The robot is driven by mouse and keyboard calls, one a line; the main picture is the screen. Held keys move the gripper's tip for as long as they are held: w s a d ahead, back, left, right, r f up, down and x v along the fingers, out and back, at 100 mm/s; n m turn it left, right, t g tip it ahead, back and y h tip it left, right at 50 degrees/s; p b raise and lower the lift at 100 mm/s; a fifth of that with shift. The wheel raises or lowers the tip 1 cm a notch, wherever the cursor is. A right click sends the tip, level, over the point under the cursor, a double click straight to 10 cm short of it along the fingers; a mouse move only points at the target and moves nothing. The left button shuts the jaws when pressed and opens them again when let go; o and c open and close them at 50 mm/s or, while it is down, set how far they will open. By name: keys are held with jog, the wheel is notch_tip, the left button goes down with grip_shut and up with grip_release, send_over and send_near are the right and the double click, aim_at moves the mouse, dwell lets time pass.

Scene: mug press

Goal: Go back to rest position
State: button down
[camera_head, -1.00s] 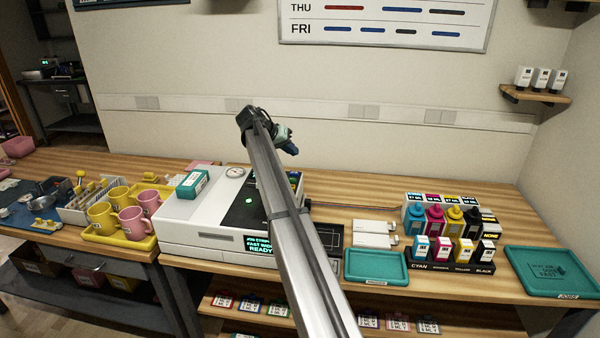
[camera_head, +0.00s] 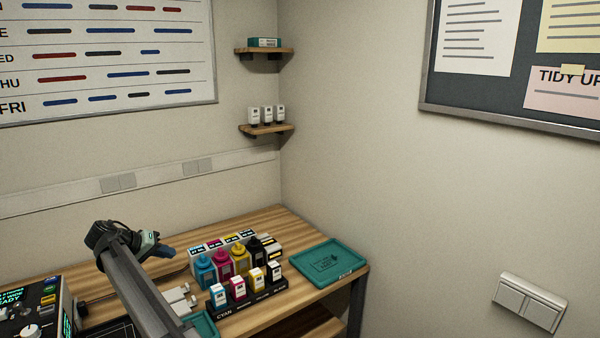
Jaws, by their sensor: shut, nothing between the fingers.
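My gripper (camera_head: 167,251) is at the end of my arm, at the lower left of the head view. It is held up above the wooden bench, just left of the ink bottles. Its fingers are small and dark at this distance and look closed, with nothing seen in them. My arm link crosses the lower left and hides part of the bench and the white items behind it.
Ink bottles (camera_head: 222,263) and small cartridges (camera_head: 239,287) stand close right of my gripper. A teal tray (camera_head: 328,262) lies at the bench's right end. A machine with a lit screen (camera_head: 36,310) is at lower left. Wall shelves (camera_head: 266,130) hang in the corner.

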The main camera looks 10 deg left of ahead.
jog(key=w+d+f+m+g+h, duration=0.1)
jog(key=w+d+f, duration=0.1)
jog(key=d, duration=0.8)
jog(key=w+d+f+h, duration=0.1)
jog(key=d+f, duration=0.2)
jog(key=d, duration=0.7)
jog(key=w+d+f+m+g+h, duration=0.1)
jog(key=w+d+f, duration=0.1)
jog(key=d, duration=0.8)
jog(key=s+d+f, duration=0.3)
jog(key=d+f, duration=1.1)
jog(key=d, duration=0.3)
jog(key=s+d+f+m+g+y, duration=0.1)
jog(key=s+d+f+g, duration=0.3)
jog(key=s+d+f, duration=0.4)
jog(key=s+d+f+g+y, duration=0.1)
jog(key=s+d+f+g, duration=0.3)
jog(key=s+d+f, duration=0.5)
jog(key=s+d+f+g+y, duration=0.2)
jog(key=s+f, duration=0.4)
jog(key=s, duration=0.4)
jog(key=s+d+f+m+g+y, duration=0.1)
jog(key=s+d+f+y, duration=0.1)
jog(key=s+f, duration=0.4)
jog(key=s+d+f+m+g+y, duration=0.1)
jog(key=s+f, duration=0.5)
jog(key=s, duration=0.7)
jog(key=shift+s+d+g+y, duration=0.3)
jog(key=shift+d+g+y, duration=0.3)
jog(key=shift+g, duration=0.2)
